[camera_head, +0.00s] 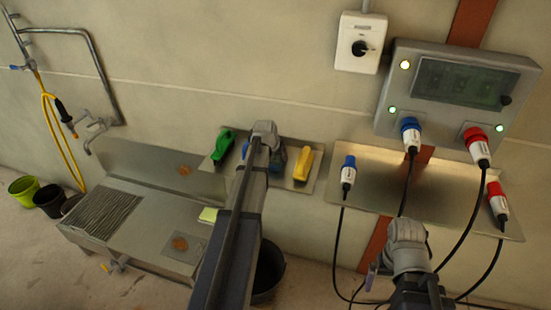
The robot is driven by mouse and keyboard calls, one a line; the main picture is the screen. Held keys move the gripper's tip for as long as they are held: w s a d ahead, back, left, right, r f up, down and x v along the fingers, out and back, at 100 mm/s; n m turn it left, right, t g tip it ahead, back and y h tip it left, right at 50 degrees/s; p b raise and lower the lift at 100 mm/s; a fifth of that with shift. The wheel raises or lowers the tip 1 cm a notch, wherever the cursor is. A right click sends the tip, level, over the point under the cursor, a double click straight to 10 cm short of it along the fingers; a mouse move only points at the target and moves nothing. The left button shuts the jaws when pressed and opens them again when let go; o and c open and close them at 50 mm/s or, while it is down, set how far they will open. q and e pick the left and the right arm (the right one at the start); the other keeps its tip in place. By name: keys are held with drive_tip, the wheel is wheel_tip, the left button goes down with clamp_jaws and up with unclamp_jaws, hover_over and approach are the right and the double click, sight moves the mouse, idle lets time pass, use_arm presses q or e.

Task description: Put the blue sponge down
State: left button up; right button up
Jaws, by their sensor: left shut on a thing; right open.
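A blue item (277,160), which I take for the blue sponge, shows in part beside my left arm at the metal wall shelf (318,185). The arm and wrist hide much of it. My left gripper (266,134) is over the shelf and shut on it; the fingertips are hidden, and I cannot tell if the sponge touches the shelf. A green item (223,146) lies to its left on the shelf and a yellow item (303,164) to its right. My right gripper (408,248) is open and empty below the right-hand shelf.
A metal sink unit (150,220) stands at the left, with a pale yellow-green pad (208,215) on its edge. A second shelf (440,190) holds plugs with black cables hanging near my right gripper. A dark bucket (268,272) stands below my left arm.

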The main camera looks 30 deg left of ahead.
use_arm(q)
drive_tip(key=o, duration=1.2)
drive_tip(key=shift+f, duration=0.1)
drive_tip(key=shift+r, duration=0.25)
drive_tip(key=p+v, duration=1)
drive_tip(key=v, duration=0.1)
drive_tip(key=shift+s+r+p, duration=0.25)
drive_tip(key=shift+r+p, duration=0.1)
drive_tip(key=shift+p, duration=0.05)
drive_tip(key=b+x, duration=1.1)
drive_tip(key=x, duration=0.1)
drive_tip(key=shift+f, duration=0.2)
drive_tip(key=shift+r, duration=0.15)
